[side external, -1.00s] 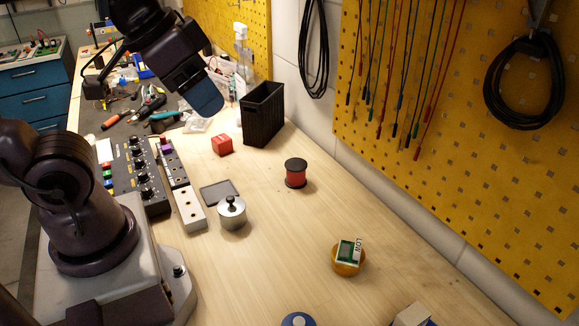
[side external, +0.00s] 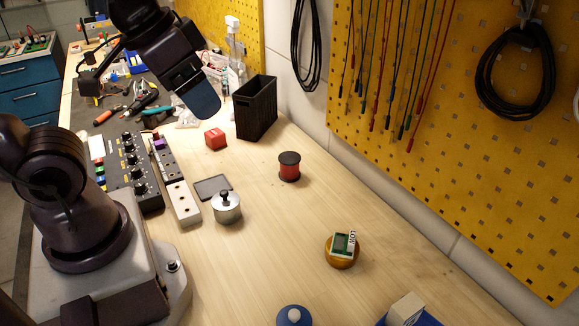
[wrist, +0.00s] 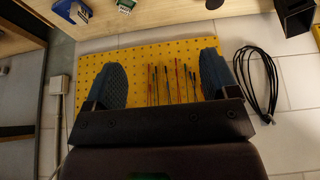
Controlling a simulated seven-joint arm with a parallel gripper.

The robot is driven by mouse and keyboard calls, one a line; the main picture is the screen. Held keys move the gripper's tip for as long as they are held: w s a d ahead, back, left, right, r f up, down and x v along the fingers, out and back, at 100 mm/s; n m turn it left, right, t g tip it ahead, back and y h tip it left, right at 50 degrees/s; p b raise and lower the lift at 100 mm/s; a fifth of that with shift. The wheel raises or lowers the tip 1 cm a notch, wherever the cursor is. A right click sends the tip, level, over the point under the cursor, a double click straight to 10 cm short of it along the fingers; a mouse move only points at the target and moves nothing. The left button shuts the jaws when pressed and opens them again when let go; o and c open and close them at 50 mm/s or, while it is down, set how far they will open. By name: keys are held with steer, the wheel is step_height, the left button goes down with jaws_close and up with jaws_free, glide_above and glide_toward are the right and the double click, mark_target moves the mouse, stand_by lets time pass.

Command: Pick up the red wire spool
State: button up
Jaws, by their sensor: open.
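The red wire spool (side external: 289,168) stands upright on the wooden bench, with dark flanges at top and bottom. In the wrist view, a small dark red part at the top edge looks like the spool (wrist: 214,4), mostly cut off. My gripper (side external: 204,104) hangs above the bench, to the left of the spool and well above it in the side view. In the wrist view my gripper (wrist: 160,80) has two blue pads wide apart with nothing held between them. The pegboard wall shows behind them.
A black bin (side external: 256,108) and red block (side external: 215,139) stand behind the spool. A lidded metal pot (side external: 226,208) is to its left. A wooden bowl (side external: 342,253) holding a green-and-white item is in front. Bench around the spool is clear; the pegboard (side external: 450,130) rises at right.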

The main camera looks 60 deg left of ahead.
steer(key=w+a+f+n+g, duration=0.2)
steer(key=w+a+f+n, duration=0.15)
steer(key=w, duration=0.25)
steer(key=w+a+f+n+g, duration=0.2)
steer(key=w+a+f, duration=0.1)
steer(key=w+f, duration=0.25)
steer(key=n+g, duration=0.2)
steer(key=n, duration=0.6)
glide_above(289, 158)
steer(key=s, duration=0.2)
steer(key=f, duration=1.2)
steer(key=shift+w+d+f, duration=0.2)
steer(key=shift+f, duration=0.2)
steer(key=shift+w+a+r+n+t, duration=0.25)
steer(key=shift+w+r+n+t, duration=0.3)
steer(key=shift+w, duration=0.2)
steer(key=shift+w+n, duration=0.1)
steer(key=shift+n, duration=0.2)
steer(key=shift+f, duration=0.2)
steer(key=shift+n, duration=0.3)
step_height(289, 158, down, 7)
steer(key=shift+r, duration=0.2)
steer(key=shift+w+f, duration=0.1)
steer(key=shift+f, duration=2.85)
steer(key=c, duration=0.8)
